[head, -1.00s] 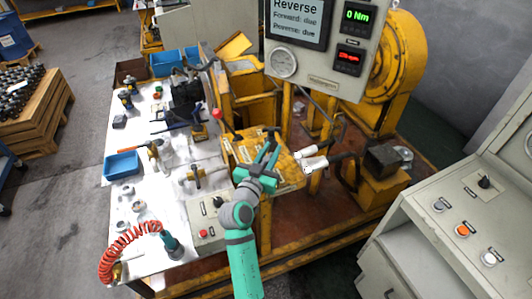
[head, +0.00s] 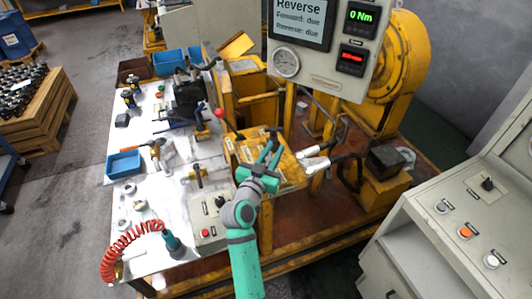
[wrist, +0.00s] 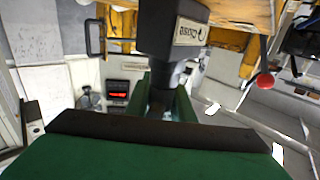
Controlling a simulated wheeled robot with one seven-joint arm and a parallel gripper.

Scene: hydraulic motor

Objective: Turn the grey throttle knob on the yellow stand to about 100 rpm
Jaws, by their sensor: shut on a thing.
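The yellow stand (head: 289,173) is beside the white table, with my gripper (head: 268,158) at its top. In the wrist view my green fingers (wrist: 162,98) are shut on the grey throttle knob (wrist: 163,76). The knob is below a dark grey block (wrist: 172,28) with a label that seems to read "Close". In the head view my gripper hides the knob. The panel's red display (head: 353,58) is lit, but its digits are too small to read. The green display (head: 360,16) reads 0 Nm.
A screen (head: 299,20) reads "Reverse", with "Forward: due" and "Reverse: due". The white table (head: 185,215) holds tools, a blue bin (head: 123,164) and a grey button box (head: 208,230). A red-balled lever (head: 219,113) stands near the yellow stand. A grey console (head: 470,220) is at the right.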

